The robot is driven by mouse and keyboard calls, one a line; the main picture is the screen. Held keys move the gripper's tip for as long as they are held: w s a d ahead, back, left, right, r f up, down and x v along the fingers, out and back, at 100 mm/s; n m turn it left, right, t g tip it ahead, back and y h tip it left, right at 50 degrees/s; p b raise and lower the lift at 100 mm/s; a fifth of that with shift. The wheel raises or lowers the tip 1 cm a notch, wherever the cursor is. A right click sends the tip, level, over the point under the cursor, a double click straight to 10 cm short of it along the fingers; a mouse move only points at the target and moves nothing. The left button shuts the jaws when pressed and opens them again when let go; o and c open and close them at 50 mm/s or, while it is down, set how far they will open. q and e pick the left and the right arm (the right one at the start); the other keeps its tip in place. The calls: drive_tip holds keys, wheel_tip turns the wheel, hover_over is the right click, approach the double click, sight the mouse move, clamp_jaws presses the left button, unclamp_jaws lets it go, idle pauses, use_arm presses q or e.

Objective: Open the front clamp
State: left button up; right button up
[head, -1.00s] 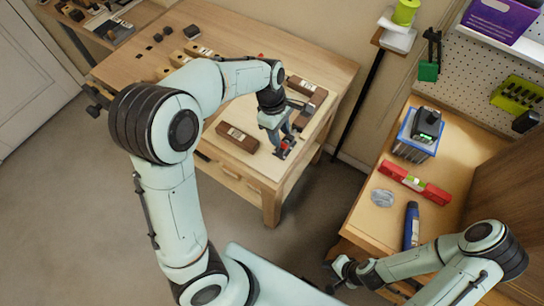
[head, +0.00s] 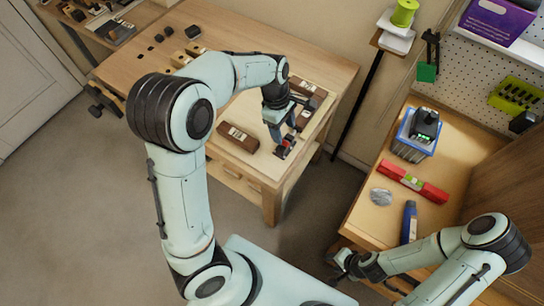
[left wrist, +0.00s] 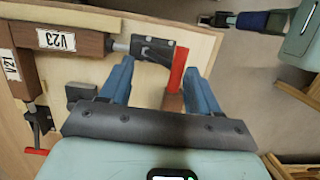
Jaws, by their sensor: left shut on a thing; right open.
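The front clamp is at the near right corner of the wooden bench in the head view, with its red handle (head: 288,143) by my left fingertips. In the left wrist view its black body (left wrist: 152,48) sits at the end of a metal rod, and the red handle (left wrist: 178,68) stands upright between my fingers. My left gripper (head: 281,147) reaches down from above and is shut on this handle; its blue fingers (left wrist: 166,72) flank it. My right gripper (head: 345,263) is open, low beside the right-hand bench and far from the clamp.
Brown wooden blocks (head: 238,137) lie on the bench (head: 330,70) beside the clamp. A second clamp with a red handle (left wrist: 37,151) shows at left in the wrist view.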

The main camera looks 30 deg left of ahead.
use_arm(q)
drive_tip(key=shift+o, duration=1.1)
drive_tip(key=shift+w+d, duration=0.15)
drive_tip(key=shift+w, duration=0.25)
drive_tip(key=shift+c, duration=0.2)
use_arm(e)
drive_tip(key=shift+w+r, duration=0.1)
drive_tip(key=shift+w, duration=0.05)
drive_tip(key=shift+r, duration=0.1)
use_arm(q)
drive_tip(key=shift+o, duration=0.9)
drive_tip(key=shift+w, duration=0.2)
drive_tip(key=o, duration=0.5)
drive_tip(key=shift+w+f, duration=0.1)
drive_tip(key=shift+w, duration=0.05)
drive_tip(key=shift+o, duration=0.2)
drive_tip(key=d+v, duration=0.1)
drive_tip(key=v, duration=0.6)
drive_tip(key=shift+d+p, duration=0.2)
drive_tip(key=shift+p, duration=0.2)
use_arm(e)
drive_tip(key=shift+w+r, duration=0.4)
drive_tip(key=shift+w, duration=0.4)
drive_tip(key=shift+s+d, duration=0.1)
